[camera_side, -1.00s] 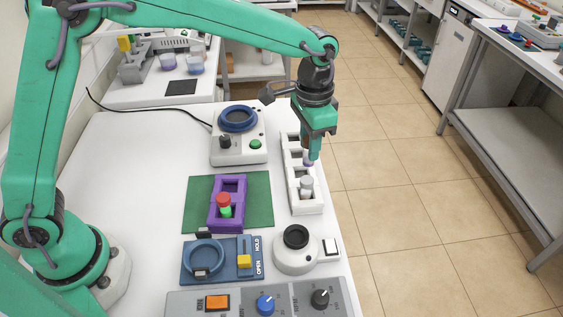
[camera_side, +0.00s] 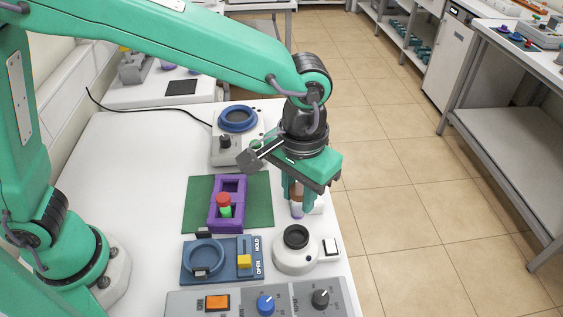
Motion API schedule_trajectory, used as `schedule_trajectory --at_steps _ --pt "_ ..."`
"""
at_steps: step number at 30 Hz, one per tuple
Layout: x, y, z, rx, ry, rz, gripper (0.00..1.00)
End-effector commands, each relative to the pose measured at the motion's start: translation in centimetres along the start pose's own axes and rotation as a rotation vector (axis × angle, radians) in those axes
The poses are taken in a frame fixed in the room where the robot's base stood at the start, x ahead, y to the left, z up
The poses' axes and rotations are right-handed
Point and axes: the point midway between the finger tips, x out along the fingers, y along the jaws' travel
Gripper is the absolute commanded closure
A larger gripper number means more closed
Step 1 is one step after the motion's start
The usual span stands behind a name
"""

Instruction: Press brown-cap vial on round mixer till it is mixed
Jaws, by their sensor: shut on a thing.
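My gripper (camera_side: 298,193) is shut on the brown-cap vial (camera_side: 297,212), whose purple lower end shows below the fingers. The brown cap is mostly covered by the fingers. The vial hangs about upright, just behind the round mixer (camera_side: 293,262). The round mixer is a white, rounded unit with a black cup on top (camera_side: 296,237), and the cup looks empty. The vial appears above and apart from the cup.
The white rack (camera_side: 319,206) is mostly hidden behind my gripper. A purple holder (camera_side: 213,217) with a red-capped green vial (camera_side: 224,206) stands on a green mat (camera_side: 262,205). A blue OPEN/HOLD fixture (camera_side: 223,271) and a control panel (camera_side: 190,301) lie in front. A blue-ringed device (camera_side: 226,152) stands behind.

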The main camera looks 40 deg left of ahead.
Motion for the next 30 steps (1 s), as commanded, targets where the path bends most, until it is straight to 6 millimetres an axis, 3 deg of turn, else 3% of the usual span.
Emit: schedule_trajectory --at_steps 14,30 --pt "0.6 0.1 0.1 -0.003 0.001 0.001 0.95" --pt "4.1 0.0 0.1 -0.002 0.0 0.0 0.95"
